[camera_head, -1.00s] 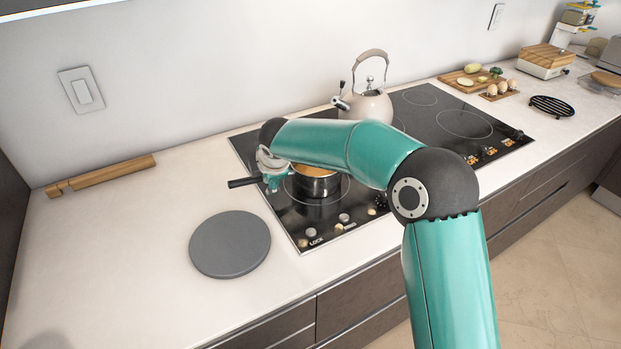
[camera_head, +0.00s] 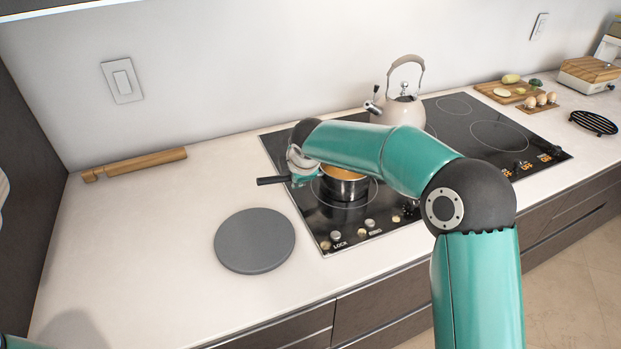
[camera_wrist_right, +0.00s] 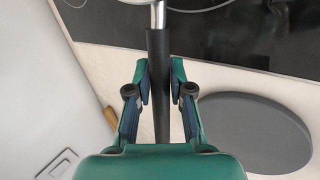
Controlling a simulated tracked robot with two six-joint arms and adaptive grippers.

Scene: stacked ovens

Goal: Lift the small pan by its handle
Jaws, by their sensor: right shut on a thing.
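The small pan (camera_head: 345,188) is steel with orange-brown contents and a black handle (camera_head: 272,181) pointing left. It is on or just over the front-left ring of the hob; I cannot tell if there is a gap. My right gripper (camera_head: 304,178) is at the handle, beside the pan's left side. In the right wrist view, my right gripper (camera_wrist_right: 161,82) is shut on the black handle (camera_wrist_right: 157,50), with a finger on each side. The pan's rim shows only at the top edge there. My arm partly covers the pan in the head view. My left gripper is not in view.
A cream kettle (camera_head: 398,107) stands on the hob (camera_head: 468,125) behind my right arm. A grey round disc (camera_head: 255,241) lies on the counter left of the hob. A wooden bar (camera_head: 140,163) lies by the wall. The counter between is clear.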

